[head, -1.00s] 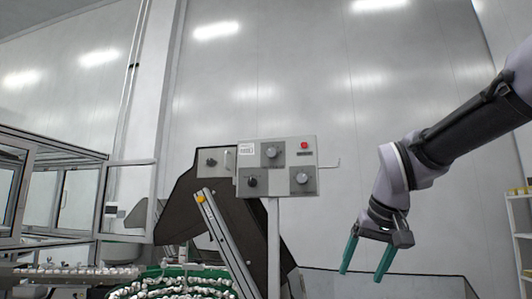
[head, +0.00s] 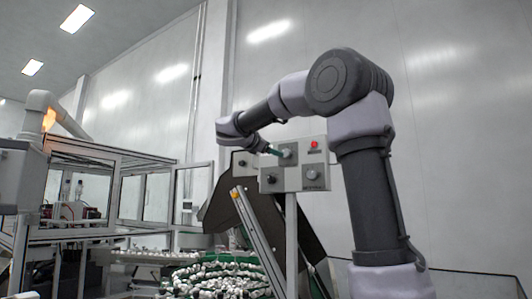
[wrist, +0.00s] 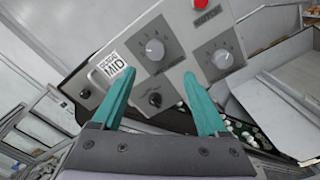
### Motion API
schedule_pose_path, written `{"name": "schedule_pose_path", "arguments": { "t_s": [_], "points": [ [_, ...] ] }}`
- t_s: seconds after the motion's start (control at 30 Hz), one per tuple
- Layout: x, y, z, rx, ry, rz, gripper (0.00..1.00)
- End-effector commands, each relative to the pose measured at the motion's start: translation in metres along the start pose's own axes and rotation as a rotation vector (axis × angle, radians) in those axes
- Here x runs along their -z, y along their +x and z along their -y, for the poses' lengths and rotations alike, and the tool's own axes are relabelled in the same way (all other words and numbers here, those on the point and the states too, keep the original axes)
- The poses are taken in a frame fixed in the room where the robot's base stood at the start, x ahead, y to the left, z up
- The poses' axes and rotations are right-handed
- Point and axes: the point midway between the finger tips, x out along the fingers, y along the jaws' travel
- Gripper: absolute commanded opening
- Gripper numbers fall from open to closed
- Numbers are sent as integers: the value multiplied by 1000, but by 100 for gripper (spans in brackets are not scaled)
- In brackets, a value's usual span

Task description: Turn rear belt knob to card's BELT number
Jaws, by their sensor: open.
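The grey control panel (head: 293,187) stands on a post in the head view, with a smaller knob box (head: 241,163) behind its left side. In the wrist view the panel carries a top knob (wrist: 155,49), a right knob (wrist: 222,58) and a dark lower knob (wrist: 154,99). Another dark knob (wrist: 85,93) sits further left. Which is the rear belt knob I cannot tell. A white card (wrist: 112,62) shows "MID" in large letters; its smaller text is unreadable. My gripper (wrist: 158,75) is open before the panel, its green fingers apart and apparently empty.
A red button (wrist: 200,4) is at the panel's upper edge. A sloped conveyor (head: 257,240) rises below the panel, beside a green bin of small white parts (head: 215,278). A glazed machine frame (head: 140,195) stands at the left. The wall side at right is clear.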

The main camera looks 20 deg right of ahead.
Motion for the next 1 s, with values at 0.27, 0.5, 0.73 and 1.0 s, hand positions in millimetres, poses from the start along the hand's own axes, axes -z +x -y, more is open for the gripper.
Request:
{"name": "schedule_pose_path", "arguments": {
  "t_s": [0.27,0.5,0.73,1.0],
  "points": [
    [-2,31,-5,-8,-21,19,76],
    [-3,77,-5,-8,-19,18,76],
    [-4,104,-6,-10,-19,17,76],
    [-4,109,-6,-11,-18,16,76]
  ]
}}
